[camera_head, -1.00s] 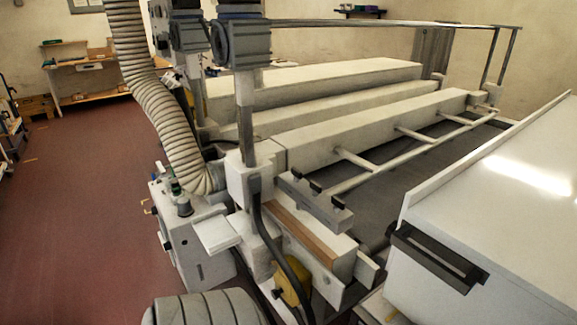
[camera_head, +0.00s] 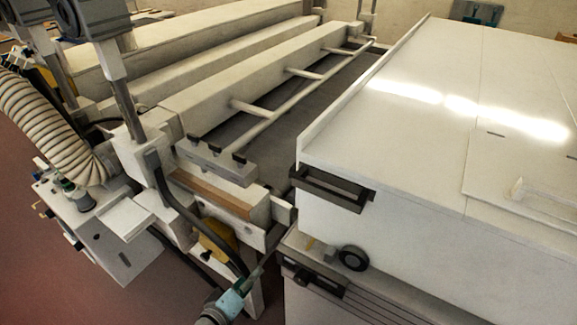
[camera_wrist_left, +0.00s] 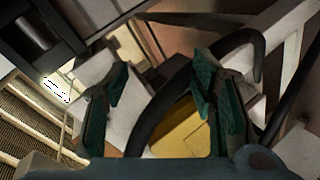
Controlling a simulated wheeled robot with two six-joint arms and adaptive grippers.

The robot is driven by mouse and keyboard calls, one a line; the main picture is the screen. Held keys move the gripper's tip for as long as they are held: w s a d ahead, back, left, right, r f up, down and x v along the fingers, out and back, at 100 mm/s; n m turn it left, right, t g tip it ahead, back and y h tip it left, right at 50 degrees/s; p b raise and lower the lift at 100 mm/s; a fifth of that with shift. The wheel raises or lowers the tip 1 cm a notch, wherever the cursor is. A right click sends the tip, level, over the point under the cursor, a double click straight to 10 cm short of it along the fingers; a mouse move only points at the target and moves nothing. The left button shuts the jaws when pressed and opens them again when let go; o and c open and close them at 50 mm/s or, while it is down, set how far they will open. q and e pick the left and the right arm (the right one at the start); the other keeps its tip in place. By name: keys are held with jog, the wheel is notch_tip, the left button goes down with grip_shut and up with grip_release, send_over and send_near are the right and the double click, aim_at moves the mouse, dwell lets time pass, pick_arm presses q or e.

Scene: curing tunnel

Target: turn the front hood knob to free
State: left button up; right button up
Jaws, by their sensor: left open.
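A round black knob (camera_head: 353,258) sits low on the front face of the white hood (camera_head: 420,245). It appears to be the front hood knob; its setting is too small to read. My left gripper (camera_head: 262,265) is at the bottom centre of the head view, left of the knob and apart from it. I cannot clearly make out the knob in that view. My right gripper is not in view.
A black bar handle (camera_head: 330,188) juts from the hood's corner above the knob. A black hose (camera_head: 190,215) and a yellow part (camera_head: 216,243) of the machine lie left of my gripper. A grey cabinet (camera_head: 330,295) stands below the hood.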

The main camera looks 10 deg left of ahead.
pick_arm(q)
notch_tip(320, 180, up, 12)
jog(key=w+d+n+t+h, duration=0.2)
jog(key=w+t, duration=0.1)
jog(key=n+t+h, duration=0.2)
jog(key=t, duration=0.1)
send_near(294, 170)
jog(key=x, duration=0.3)
jog(key=f+p+x, duration=0.1)
jog(key=x, duration=0.3)
jog(key=p+x, duration=0.1)
jog(key=x, duration=0.2)
jog(key=shift+w+a+f, duration=0.25)
jog(key=shift+w+f, duration=0.05)
jog(key=shift+w, duration=0.15)
jog(key=shift+w+d, duration=0.1)
jog(key=shift+w, duration=0.2)
